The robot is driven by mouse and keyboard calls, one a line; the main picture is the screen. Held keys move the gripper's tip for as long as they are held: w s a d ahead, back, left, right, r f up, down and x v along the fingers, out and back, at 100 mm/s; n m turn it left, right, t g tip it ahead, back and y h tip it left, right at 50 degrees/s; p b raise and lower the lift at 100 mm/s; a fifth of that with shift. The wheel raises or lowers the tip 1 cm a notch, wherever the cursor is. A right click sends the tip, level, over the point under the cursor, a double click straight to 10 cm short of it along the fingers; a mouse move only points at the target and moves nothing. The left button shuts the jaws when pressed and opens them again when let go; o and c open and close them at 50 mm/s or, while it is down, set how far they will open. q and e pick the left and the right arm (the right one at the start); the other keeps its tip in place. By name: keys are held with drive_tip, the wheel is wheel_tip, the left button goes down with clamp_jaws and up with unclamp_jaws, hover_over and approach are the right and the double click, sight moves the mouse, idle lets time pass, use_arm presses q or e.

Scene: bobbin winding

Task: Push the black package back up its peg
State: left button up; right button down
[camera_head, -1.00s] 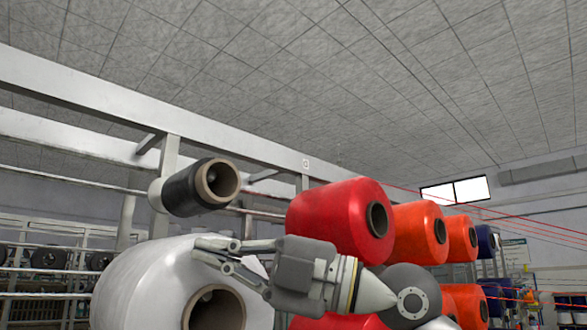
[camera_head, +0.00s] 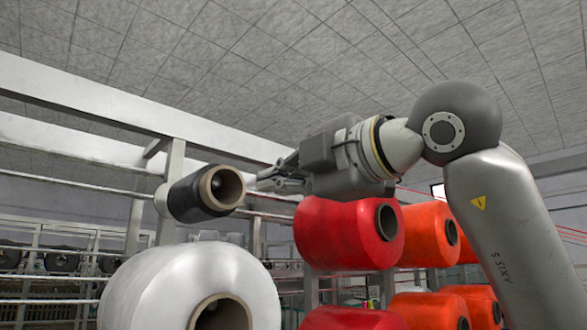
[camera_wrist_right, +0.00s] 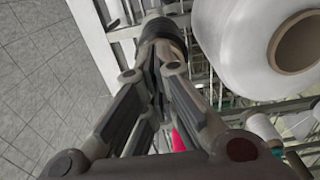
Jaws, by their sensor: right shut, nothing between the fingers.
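The black package (camera_head: 185,198) is a small cylinder with a brown tube end facing out, near the frame at the upper left. In the right wrist view, the package (camera_wrist_right: 160,32) lies just beyond my fingertips (camera_wrist_right: 157,72). I cannot tell whether they touch. My left gripper is not in view.
A large white package (camera_head: 165,285) hangs below the black one. White frame beams (camera_head: 80,100) run behind the black package. Thin red threads cross at right.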

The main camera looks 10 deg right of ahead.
sight(237, 196)
drive_tip(key=shift+p+x, duration=1.2)
drive_tip(key=shift+x, duration=1.2)
drive_tip(key=shift+a, duration=0.1)
drive_tip(key=shift+p+x, duration=1.35)
drive_tip(key=shift+x, duration=2.75)
